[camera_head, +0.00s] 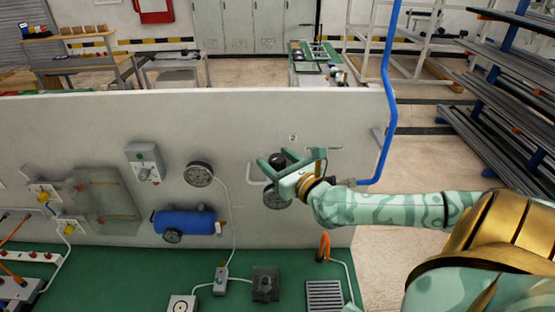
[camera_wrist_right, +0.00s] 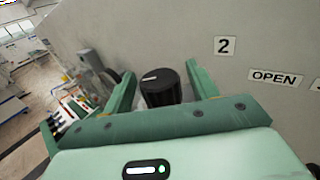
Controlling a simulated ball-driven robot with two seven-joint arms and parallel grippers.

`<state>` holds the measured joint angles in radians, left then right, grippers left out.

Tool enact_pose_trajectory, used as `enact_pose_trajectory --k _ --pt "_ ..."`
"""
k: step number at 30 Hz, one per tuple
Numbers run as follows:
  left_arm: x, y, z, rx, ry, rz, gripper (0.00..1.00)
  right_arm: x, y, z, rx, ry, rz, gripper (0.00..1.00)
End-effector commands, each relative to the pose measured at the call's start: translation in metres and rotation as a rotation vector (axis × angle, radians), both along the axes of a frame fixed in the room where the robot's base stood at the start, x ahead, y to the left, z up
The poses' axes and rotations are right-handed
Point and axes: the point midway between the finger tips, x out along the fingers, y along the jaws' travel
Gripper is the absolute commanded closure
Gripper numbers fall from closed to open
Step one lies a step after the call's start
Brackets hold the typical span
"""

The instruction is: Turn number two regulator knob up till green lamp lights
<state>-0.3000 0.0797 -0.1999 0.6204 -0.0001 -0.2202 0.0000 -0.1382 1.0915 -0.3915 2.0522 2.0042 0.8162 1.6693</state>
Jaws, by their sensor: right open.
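The number two regulator knob (camera_wrist_right: 162,86) is black and ribbed with a white mark on its face. In the right wrist view it sits between the two fingers of my open right gripper (camera_wrist_right: 162,90), apart from both as far as I can see. A label "2" (camera_wrist_right: 225,45) and an "OPEN" label (camera_wrist_right: 275,77) are on the panel beside it. In the head view my right gripper (camera_head: 272,163) is at the panel around the knob (camera_head: 276,159), partly covering a gauge (camera_head: 275,198). I cannot make out a green lamp for this regulator. My left gripper is out of view.
The grey panel (camera_head: 330,110) carries a second gauge (camera_head: 199,174), a switch box (camera_head: 146,161) and a blue cylinder (camera_head: 184,221). A blue pipe (camera_head: 388,100) runs close to my right arm. The green bench top (camera_head: 130,275) holds small boxes and a grille (camera_head: 324,294).

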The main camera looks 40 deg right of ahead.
Motion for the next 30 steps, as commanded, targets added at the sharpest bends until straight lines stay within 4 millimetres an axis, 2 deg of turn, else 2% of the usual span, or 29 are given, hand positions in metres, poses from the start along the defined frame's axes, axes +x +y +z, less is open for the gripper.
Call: enact_pose_trajectory --k 4,5,9,20,30 --pt "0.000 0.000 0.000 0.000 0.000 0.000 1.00 0.000 0.000 0.000 0.000 0.000 0.000 0.42" --pt "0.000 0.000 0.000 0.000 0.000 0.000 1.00 0.000 0.000 0.000 0.000 0.000 0.000 0.47" --pt "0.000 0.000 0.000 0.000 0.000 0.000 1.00 0.000 0.000 0.000 0.000 0.000 -0.001 0.85" --pt "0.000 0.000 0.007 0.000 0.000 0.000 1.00 0.000 0.000 0.002 0.002 -0.001 -0.036 0.85" --pt "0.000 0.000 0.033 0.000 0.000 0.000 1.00 0.000 0.001 0.004 0.009 -0.002 -0.254 0.85"
